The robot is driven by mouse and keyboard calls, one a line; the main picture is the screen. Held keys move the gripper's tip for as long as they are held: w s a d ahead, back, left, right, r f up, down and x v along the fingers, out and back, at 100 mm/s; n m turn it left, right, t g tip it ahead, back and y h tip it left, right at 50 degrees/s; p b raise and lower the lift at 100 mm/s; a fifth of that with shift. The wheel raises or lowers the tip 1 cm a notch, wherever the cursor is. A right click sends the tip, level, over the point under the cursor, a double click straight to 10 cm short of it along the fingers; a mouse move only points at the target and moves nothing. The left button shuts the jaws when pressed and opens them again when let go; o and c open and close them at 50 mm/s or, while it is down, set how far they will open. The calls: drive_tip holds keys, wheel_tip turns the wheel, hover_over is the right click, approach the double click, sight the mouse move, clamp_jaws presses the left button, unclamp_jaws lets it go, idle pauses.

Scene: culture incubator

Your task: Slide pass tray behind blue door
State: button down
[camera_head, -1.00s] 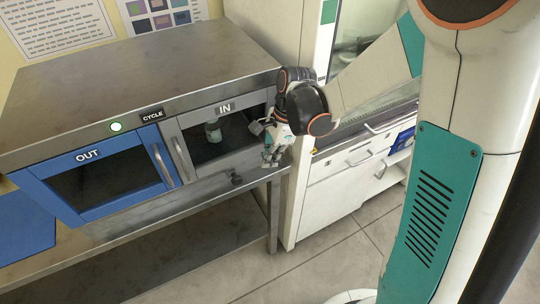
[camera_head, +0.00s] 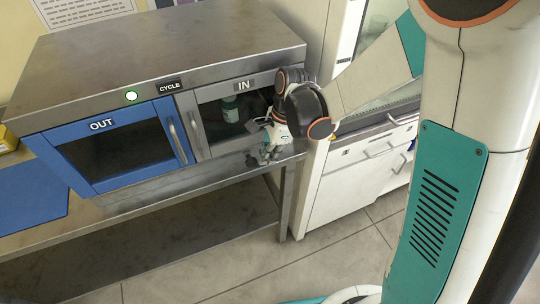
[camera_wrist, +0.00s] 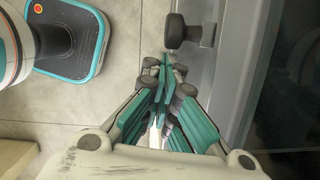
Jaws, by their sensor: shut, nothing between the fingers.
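The pass box has a blue-framed door (camera_head: 110,124) marked OUT on the left, shut, with a dark window. A grey-framed door (camera_head: 203,140) marked IN is on the right. Behind its window stands a small bottle with a teal cap (camera_head: 230,112); I cannot clearly make out a tray under it. A dark knob (camera_wrist: 176,31) projects from the grey front below the IN side. My gripper (camera_head: 264,156) is in front of the lower right of the IN side. In the wrist view its fingers (camera_wrist: 165,66) are shut and empty, close to the knob but apparently not around it.
A white cabinet (camera_head: 345,185) stands right of the bench. The floor in front is open.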

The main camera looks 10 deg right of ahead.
drive_tip(key=s+a, duration=0.4)
drive_tip(key=a, duration=1)
drive_tip(key=shift+a, duration=0.15)
drive_tip(key=d+r+p, duration=0.2)
drive_tip(key=d+r, duration=0.4)
drive_tip(key=r, duration=0.3)
drive_tip(key=shift+w+d, duration=0.2)
drive_tip(key=shift+w, duration=0.1)
